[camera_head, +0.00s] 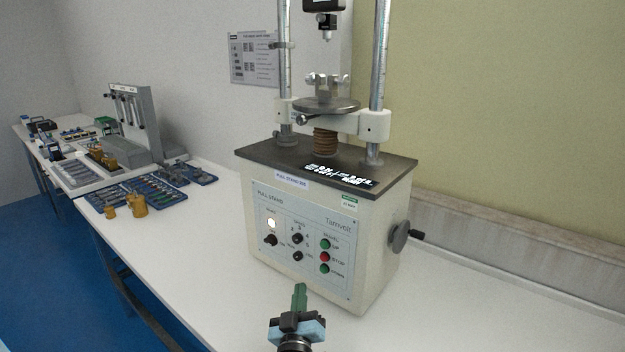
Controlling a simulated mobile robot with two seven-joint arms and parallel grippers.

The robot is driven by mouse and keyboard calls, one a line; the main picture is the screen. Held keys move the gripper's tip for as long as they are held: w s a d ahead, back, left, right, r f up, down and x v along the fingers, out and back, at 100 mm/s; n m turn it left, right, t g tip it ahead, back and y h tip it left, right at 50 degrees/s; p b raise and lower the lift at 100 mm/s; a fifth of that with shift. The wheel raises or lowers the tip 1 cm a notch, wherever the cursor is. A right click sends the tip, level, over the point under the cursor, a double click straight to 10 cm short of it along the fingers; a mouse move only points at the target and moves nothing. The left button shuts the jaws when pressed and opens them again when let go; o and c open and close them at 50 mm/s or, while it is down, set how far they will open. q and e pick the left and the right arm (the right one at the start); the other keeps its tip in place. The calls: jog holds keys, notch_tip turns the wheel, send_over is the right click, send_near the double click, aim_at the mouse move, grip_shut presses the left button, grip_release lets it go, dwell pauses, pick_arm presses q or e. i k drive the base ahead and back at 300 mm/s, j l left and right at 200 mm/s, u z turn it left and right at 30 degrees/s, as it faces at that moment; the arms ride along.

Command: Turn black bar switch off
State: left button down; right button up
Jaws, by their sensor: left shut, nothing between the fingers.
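The pull stand (375,240), a cream box with a light front panel, stands on the white bench. A small dark switch (270,240), likely the black bar switch, sits at the panel's left under a lit white lamp (271,223). Its exact setting is too small to read. Two black knobs (297,239) are right of it, one above the other. My left gripper (300,289), with green fingertips, is shut and empty. It shows in front of and below the panel, to the right of the switch, and appears apart from it. My right gripper is out of view.
Green and red travel buttons (325,257) line the panel's right part. A crank (402,234) sticks out on the stand's right side. Brass weights (138,205), blue trays (150,190) and a grey tester (137,120) stand at the left.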

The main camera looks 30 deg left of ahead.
aim_at(271, 240)
jog(key=u, duration=1.3)
jog(key=j+z, duration=0.2)
jog(key=z, duration=0.25)
jog(key=i+j+z, duration=0.1)
jog(key=z, duration=0.3)
jog(key=j+z, duration=0.45)
jog(key=l, duration=0.15)
